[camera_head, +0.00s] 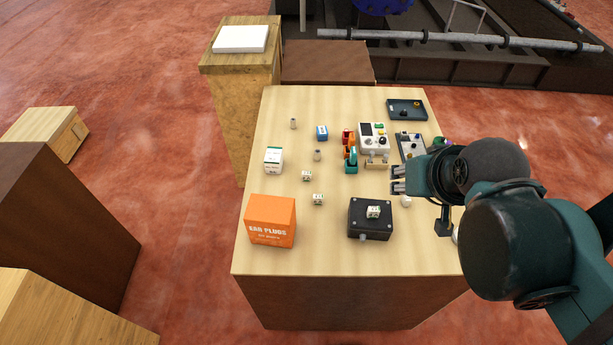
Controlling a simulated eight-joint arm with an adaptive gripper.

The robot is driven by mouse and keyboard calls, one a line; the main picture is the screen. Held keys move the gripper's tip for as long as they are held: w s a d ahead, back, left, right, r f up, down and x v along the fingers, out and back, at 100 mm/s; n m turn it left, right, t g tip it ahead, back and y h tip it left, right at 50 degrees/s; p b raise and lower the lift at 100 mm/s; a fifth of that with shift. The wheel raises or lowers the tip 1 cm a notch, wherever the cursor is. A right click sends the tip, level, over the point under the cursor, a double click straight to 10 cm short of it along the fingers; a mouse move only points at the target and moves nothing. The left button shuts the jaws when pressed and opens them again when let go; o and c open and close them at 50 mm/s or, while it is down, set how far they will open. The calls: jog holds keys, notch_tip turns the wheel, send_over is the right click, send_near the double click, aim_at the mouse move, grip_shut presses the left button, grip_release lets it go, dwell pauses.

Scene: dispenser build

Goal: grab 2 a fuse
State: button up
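Two small pale cylinders that look like fuses stand on the light wooden table (340,250): one fuse-like cylinder (293,123) at the back left and another fuse-like cylinder (317,155) nearer the middle. Any rating on them is too small to read, so I cannot tell which is 2 A. My gripper (395,180) is over the right part of the table, fingers pointing left. Its fingertips look apart with nothing visible between them. A small white item (405,201) is just below it in the picture, partly hidden.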

jog(key=n+g+b, duration=0.4)
jog(key=n+g, duration=0.3)
jog(key=n, duration=1)
send_over(310, 173)
jog(key=f, duration=2.1)
jog(key=shift+d+f, duration=0.15)
jog(key=shift+d, duration=0.05)
jog(key=shift+w+a+f+n, duration=0.15)
jog(key=shift+a+f+n, duration=0.1)
jog(key=shift+f+n, duration=0.1)
jog(key=shift+f, duration=1.25)
